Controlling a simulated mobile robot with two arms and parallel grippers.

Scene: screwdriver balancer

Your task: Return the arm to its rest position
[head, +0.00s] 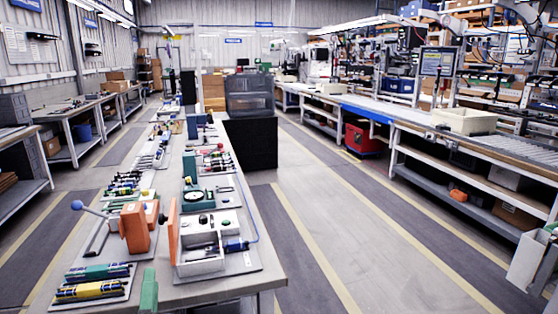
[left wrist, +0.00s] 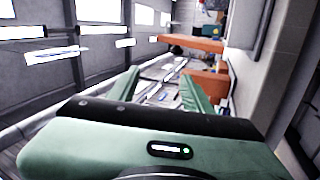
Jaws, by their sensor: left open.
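My left gripper (head: 148,292) shows at the bottom of the head view as a green finger above the near end of the workbench (head: 205,290). In the left wrist view its two green fingers (left wrist: 158,92) stand apart with nothing seen between them. A dark blue screwdriver-like tool (head: 236,245) with a thin blue cable lies at the right side of a white fixture box (head: 202,262) on the bench, clear of the gripper. My right gripper is not in view.
Orange blocks (head: 135,228) stand upright near the gripper. Green and yellow tools (head: 92,290) lie on a mat at the bench's near left. More tools line the bench farther back. A conveyor bench (head: 470,145) runs along the right. The floor aisle (head: 330,200) between is clear.

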